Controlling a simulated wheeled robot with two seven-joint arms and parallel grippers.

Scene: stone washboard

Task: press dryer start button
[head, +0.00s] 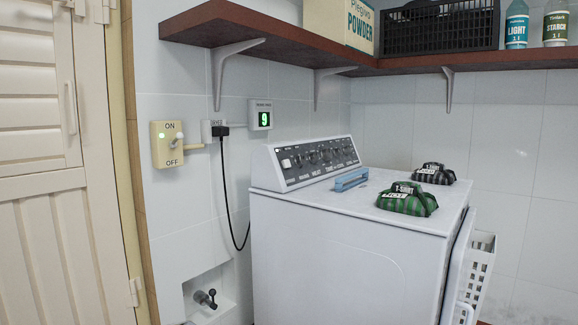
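The dryer (325,260) is a white machine against the tiled wall, right of centre in the head view. Its slanted grey control panel (310,178) stands at the back of the top. The panel carries a light square button or switch (286,163) at its left end and several dark round knobs to the right. The small lettering is too blurred to tell which control is start. Neither of my grippers is in view.
A blue brush-like item (350,180), a green striped bundle (407,199) and a black striped bundle (434,173) lie on the dryer. A brown shelf (290,42) overhangs it.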

